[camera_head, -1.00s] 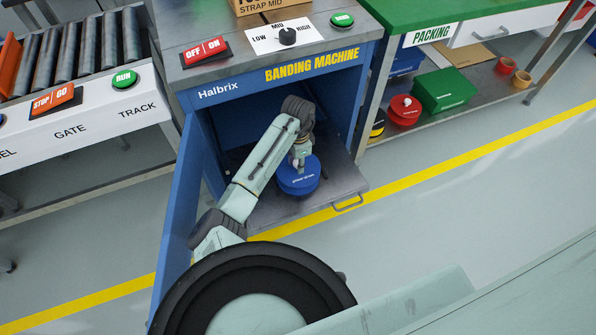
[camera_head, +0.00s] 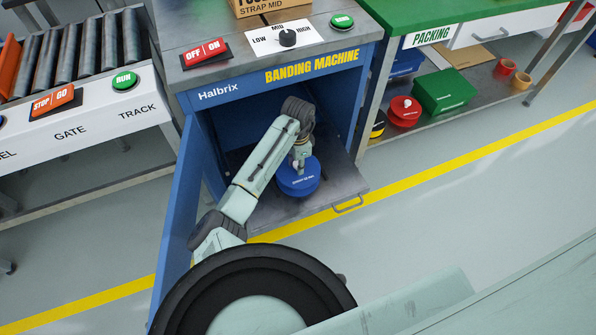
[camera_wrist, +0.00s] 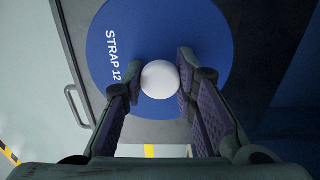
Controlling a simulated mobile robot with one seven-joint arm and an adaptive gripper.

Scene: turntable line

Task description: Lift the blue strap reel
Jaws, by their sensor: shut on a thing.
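The blue strap reel (camera_head: 299,180) is a round blue drum on the pulled-out grey tray (camera_head: 338,184) of the banding machine. In the wrist view the reel (camera_wrist: 215,30) shows its flat top, lettered "STRAP 12", with a white round knob (camera_wrist: 160,79) at the middle. My gripper (camera_head: 300,168) points down at the reel from above. In the wrist view its two fingers (camera_wrist: 160,85) stand on either side of the knob and are shut on it. The reel appears level on or just over the tray; I cannot tell if there is a gap beneath it.
The banding machine's blue door (camera_head: 180,215) stands open at the left, close to my arm. The machine's top (camera_head: 235,60) overhangs the opening. A red reel (camera_head: 404,111) and a green box (camera_head: 444,90) stand on the packing table's lower shelf at the right.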

